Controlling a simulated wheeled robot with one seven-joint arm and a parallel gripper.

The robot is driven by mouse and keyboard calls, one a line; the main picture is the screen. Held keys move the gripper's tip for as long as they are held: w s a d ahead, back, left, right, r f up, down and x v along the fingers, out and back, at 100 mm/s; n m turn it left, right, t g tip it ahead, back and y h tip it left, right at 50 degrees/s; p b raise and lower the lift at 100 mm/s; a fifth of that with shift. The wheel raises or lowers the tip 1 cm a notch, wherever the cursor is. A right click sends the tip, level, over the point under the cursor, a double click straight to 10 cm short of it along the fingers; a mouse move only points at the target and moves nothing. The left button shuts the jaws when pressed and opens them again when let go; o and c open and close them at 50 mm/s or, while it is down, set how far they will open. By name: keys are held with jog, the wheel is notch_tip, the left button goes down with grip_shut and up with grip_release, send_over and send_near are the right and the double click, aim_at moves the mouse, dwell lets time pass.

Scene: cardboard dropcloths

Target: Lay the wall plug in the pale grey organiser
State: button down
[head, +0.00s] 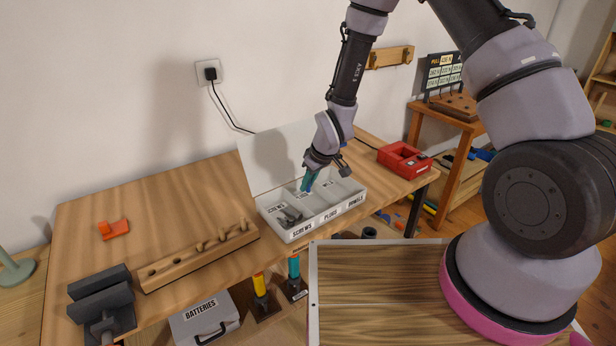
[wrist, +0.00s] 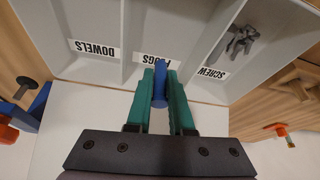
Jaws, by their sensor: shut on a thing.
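The pale grey organiser (head: 316,223) stands open on the workbench, its lid raised behind it. It has compartments labelled screws, plugs and dowels. The screws compartment holds several dark screws (head: 289,215), also visible in the wrist view (wrist: 240,40). My gripper (head: 307,184), with teal fingers, is over the middle plugs compartment. In the wrist view my gripper (wrist: 160,88) is shut on the blue wall plug (wrist: 160,82), held between the fingertips and partly covering the plugs label. The wall plug is hidden in the head view. I cannot tell its height above the compartment floor.
A red open box (head: 403,159) stands right of the organiser. A wooden peg rail (head: 200,256), an orange item (head: 114,229) and a dark grey holder (head: 102,300) are to the left. A batteries case (head: 204,320) sits below the bench's front edge.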

aim_at(313, 206)
jog(key=shift+f, duration=1.8)
jog(key=shift+s+d+f+t+y, duration=0.15)
jog(key=shift+s+d+t+y, duration=0.05)
jog(key=shift+t+y, duration=0.25)
jog(key=t, duration=0.1)
jog(key=t+y, duration=0.1)
jog(key=s+t+y, duration=0.1)
jog(key=shift+d+f, duration=0.25)
jog(key=shift+d, duration=0.1)
jog(key=shift+s+d+f+t+y, duration=0.1)
jog(key=shift+s+t+y, duration=0.05)
jog(key=shift+t+y, duration=0.3)
jog(key=shift+s+d+f+t+y, duration=0.1)
jog(key=shift+t+y, duration=0.2)
jog(key=shift+t, duration=0.2)
jog(key=shift+r+t+y, duration=0.1)
jog(key=shift+t+y, duration=0.2)
